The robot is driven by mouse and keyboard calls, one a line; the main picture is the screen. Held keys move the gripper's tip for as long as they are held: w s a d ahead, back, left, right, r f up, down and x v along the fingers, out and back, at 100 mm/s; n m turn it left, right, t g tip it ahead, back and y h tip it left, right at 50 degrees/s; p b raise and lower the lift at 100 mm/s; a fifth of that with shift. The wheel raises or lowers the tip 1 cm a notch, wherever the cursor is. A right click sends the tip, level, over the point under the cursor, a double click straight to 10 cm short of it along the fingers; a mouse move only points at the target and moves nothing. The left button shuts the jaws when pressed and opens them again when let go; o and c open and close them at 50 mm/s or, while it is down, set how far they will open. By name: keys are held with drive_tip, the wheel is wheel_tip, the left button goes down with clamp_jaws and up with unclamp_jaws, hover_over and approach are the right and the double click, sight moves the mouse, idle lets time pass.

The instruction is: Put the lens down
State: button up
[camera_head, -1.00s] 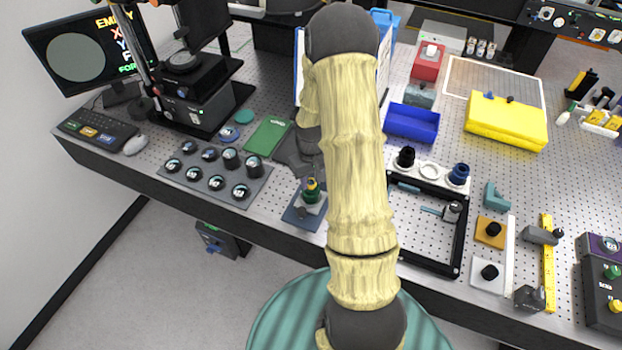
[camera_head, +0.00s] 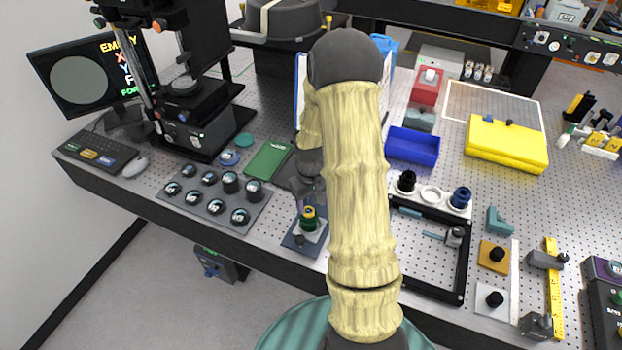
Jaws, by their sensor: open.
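Several round, dark-rimmed lenses sit in rows on a grey holder plate (camera_head: 262,208) at the left front of the bench. A small green and yellow cylinder (camera_head: 309,219) stands upright on a blue-grey base (camera_head: 293,241) at the front edge, right of that plate. I cannot tell whether a lens is on it. My gripper (camera_head: 306,194) is open, just above the cylinder, and no lens shows between its fingers. My pale yellow arm link hides part of the bench right of it.
A microscope-like instrument (camera_head: 185,132), a monitor (camera_head: 80,78) and a keyboard (camera_head: 95,151) stand at the left. A green booklet (camera_head: 268,159) lies behind the lens plate. A blue bin (camera_head: 412,146), a yellow case (camera_head: 506,145) and a black frame (camera_head: 462,270) are to the right.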

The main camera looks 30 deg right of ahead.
sight(311, 208)
wheel_tip(311, 208, up, 11)
drive_tip(key=b, duration=0.2)
idle(0.6)
drive_tip(key=s+a+r+t, duration=0.2)
drive_tip(key=s+a, duration=1)
drive_tip(key=a, duration=0.1)
drive_tip(key=shift+s+a+t, duration=0.2)
drive_tip(key=shift+a+t, duration=0.1)
drive_tip(key=shift+t, duration=0.1)
drive_tip(key=shift+r, duration=0.1)
